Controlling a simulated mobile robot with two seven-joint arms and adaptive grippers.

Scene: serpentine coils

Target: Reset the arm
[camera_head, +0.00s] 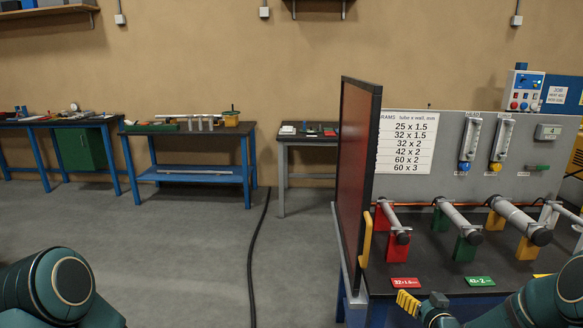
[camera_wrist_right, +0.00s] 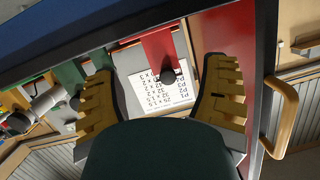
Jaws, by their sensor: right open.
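My right gripper (camera_head: 407,300) is low at the front edge of the bench at right in the head view, with one yellow ribbed finger showing clearly. In the right wrist view the right gripper (camera_wrist_right: 158,75) has its two yellow fingers spread wide, with nothing held between them. Beyond them show a red support (camera_wrist_right: 160,48) and the white size chart (camera_wrist_right: 150,90). My left arm (camera_head: 55,290) comes in at the lower left of the head view; its gripper is out of frame.
The bench (camera_head: 425,250) carries tubes on red, green and yellow supports. A red hinged panel (camera_head: 355,170) with a yellow handle (camera_head: 366,238) stands upright at its left end, close to my right gripper. A black cable (camera_head: 256,255) crosses open floor. Blue-legged tables (camera_head: 190,172) stand along the wall.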

